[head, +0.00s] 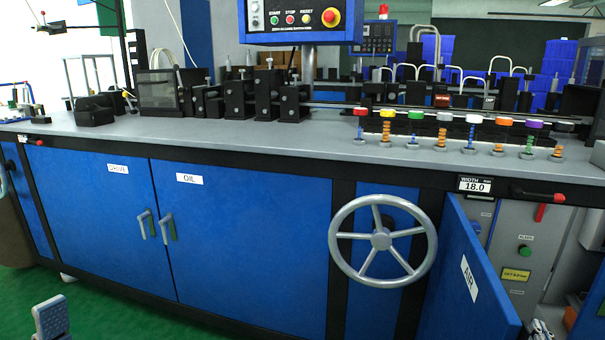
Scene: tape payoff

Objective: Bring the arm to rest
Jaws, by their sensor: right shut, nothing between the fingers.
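My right gripper (541,330) shows at the bottom edge on the right, beside the open AIR door, mostly cut off by the frame. It is shut and holds nothing. A grey, ridged piece that looks like a fingertip of my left gripper (50,319) stands up at the bottom left edge. The rest of it is out of frame, so I cannot tell how its fingers stand. Both are low in front of the blue machine cabinet (255,245), with no visible contact with it.
The blue AIR door (465,275) stands open toward me at the right, by a panel with a green button (525,250). A grey handwheel (381,240) juts from the cabinet front. A red-handled lever (540,195) sits under the counter edge. Green floor is free at lower left.

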